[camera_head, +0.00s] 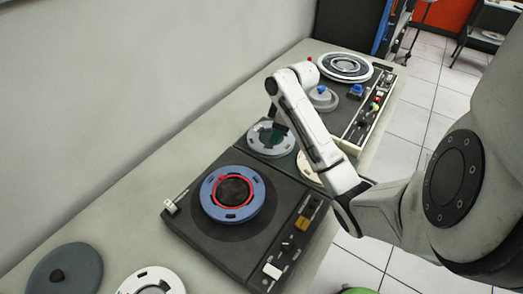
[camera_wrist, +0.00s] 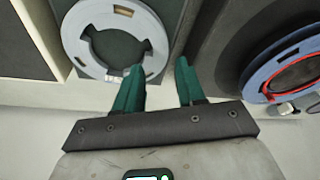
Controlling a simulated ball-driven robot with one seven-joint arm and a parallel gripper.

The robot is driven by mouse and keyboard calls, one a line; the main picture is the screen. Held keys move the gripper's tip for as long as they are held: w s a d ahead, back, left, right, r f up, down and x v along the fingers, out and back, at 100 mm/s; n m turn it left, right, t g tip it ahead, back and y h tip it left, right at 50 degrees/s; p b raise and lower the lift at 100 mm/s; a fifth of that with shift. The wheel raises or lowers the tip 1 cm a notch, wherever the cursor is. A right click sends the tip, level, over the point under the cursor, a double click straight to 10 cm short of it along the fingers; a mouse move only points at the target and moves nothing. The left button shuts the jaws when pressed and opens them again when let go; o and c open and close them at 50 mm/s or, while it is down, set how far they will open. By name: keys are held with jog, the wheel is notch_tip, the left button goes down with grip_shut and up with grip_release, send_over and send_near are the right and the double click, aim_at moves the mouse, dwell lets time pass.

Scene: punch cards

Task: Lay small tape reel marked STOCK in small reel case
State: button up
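A small white-grey reel (camera_head: 270,138) with a dark centre lies on a dark green surface beyond the black deck. In the wrist view a white ring-shaped reel (camera_wrist: 147,30) lies on a dark green panel (camera_wrist: 173,18), close to my fingertips. No STOCK marking is legible on any reel, and I cannot tell which thing is the small reel case. My gripper (camera_wrist: 158,75) is open, its two green fingers apart with nothing held between them. The left fingertip overlaps the reel's near rim in the picture; contact cannot be told. A cream reel (camera_head: 308,168) is partly hidden by my arm.
A blue reel (camera_head: 211,193) sits on the black deck (camera_head: 197,243); its edge shows in the wrist view (camera_wrist: 255,80). A second deck with a large reel (camera_head: 345,67) stands beyond. A grey disc (camera_head: 65,270) and white reel (camera_head: 130,285) lie near. A wall borders the left.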

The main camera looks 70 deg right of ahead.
aim_at(268, 152)
jog(key=b+x, duration=0.5)
jog(key=x, duration=0.1)
jog(key=shift+b+x, duration=0.55)
jog(key=shift+x, duration=0.6)
jog(key=shift+a+f, duration=0.2)
jog(key=shift+f, duration=0.2)
jog(key=shift+w+d+f, duration=0.1)
jog(key=shift+w+f, duration=0.05)
jog(key=shift+d+r, duration=0.1)
jog(key=shift+r, duration=0.15)
grip_shut()
jog(key=shift+r, duration=0.1)
jog(key=shift+r+p, duration=2.85)
jog(key=shift+r, duration=0.05)
